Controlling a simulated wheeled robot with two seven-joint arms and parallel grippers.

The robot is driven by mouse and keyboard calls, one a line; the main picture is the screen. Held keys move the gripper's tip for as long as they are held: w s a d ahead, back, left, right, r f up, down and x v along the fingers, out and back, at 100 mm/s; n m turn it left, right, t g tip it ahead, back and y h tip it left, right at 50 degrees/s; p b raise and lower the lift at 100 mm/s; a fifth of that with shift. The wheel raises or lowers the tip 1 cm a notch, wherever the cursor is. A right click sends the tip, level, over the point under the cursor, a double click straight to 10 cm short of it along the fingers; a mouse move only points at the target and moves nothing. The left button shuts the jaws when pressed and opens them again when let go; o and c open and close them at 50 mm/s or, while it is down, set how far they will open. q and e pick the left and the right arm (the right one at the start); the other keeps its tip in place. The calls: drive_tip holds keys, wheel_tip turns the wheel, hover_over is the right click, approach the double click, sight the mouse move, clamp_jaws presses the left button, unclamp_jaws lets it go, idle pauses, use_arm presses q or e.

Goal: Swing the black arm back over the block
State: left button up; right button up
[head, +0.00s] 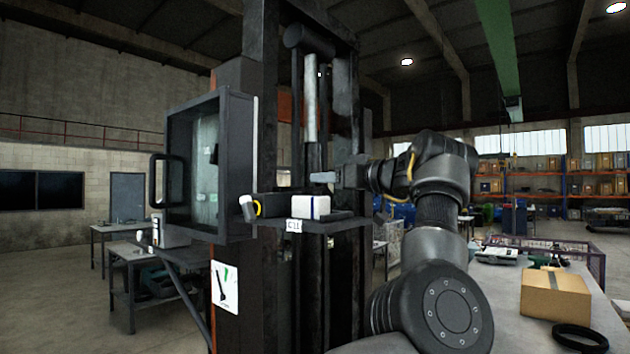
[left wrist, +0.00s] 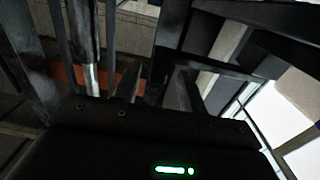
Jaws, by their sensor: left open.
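A tall dark press-like frame (head: 265,100) stands in front of me, with a pale vertical rod (head: 310,98) in its upper middle. A black framed guard panel with a handle (head: 157,180) sticks out to its left. I cannot tell which dark part is the black arm. A white block (head: 310,206) sits on a dark shelf (head: 335,224) at the front of the frame. My left gripper (head: 330,177) is open, just above and right of the white block, beside the frame's uprights. In the left wrist view, dark bars and a metal rod (left wrist: 90,45) lie beyond the gripper. My right gripper is out of view.
A pale bench (head: 500,310) at the right holds a cardboard box (head: 555,294) and a black ring (head: 580,337). Worktables (head: 135,255) stand at the left.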

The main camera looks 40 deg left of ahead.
use_arm(q)
drive_tip(key=a, duration=0.4)
drive_tip(key=shift+a, duration=0.25)
drive_tip(key=shift+w, duration=0.1)
clamp_jaws()
